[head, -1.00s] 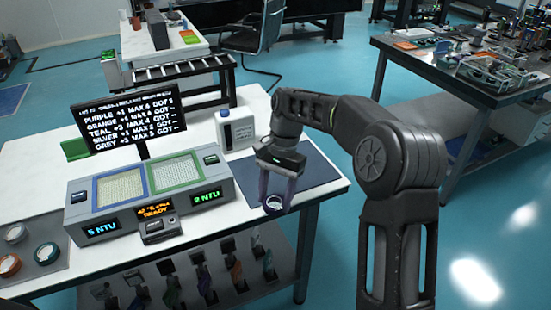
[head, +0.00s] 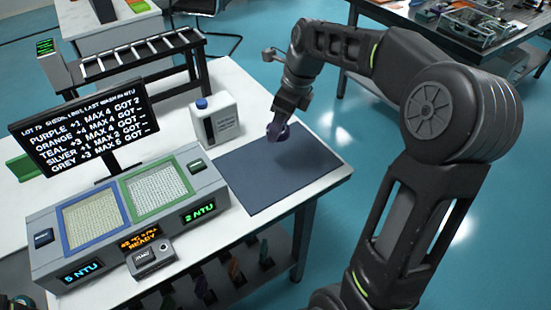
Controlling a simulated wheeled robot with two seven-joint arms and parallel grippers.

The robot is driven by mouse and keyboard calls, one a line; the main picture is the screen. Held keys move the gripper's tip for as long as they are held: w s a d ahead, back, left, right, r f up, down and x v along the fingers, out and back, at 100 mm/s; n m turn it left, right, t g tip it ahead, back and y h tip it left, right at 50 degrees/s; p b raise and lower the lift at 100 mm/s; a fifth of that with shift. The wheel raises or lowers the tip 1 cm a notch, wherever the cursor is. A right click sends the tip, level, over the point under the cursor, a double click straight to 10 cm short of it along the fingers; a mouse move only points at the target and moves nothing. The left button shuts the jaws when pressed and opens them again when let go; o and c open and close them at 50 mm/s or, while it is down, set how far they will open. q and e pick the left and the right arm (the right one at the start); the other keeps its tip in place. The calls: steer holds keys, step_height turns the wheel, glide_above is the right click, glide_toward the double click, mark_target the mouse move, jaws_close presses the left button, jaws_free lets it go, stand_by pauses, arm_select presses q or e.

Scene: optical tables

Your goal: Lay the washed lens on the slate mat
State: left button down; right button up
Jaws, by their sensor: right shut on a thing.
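The slate mat (head: 270,183) lies flat on the right end of the white table, dark blue-grey and bare where it shows. My right gripper (head: 278,132) points down over the far edge of the mat. It is shut on the washed lens, of which little shows; a small purple shape sits at the fingertips. A soft shadow lies on the mat below, and the exact height above it is hard to tell. My left gripper is not in view.
A white jug with a blue cap (head: 215,118) stands just left of the mat. The two-basin wash unit (head: 125,225) with blue and green rims stands further left, with a text screen (head: 82,128) behind it. The near part of the mat is free.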

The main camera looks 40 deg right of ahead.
mark_target(288, 131)
steer(key=shift+f, duration=3.2)
steer(key=shift+f, duration=1.85)
steer(key=shift+f, duration=0.15)
steer(key=o, duration=1.4)
steer(key=v, duration=1.2)
steer(key=shift+w+r, duration=0.1)
steer(key=shift+r, duration=0.15)
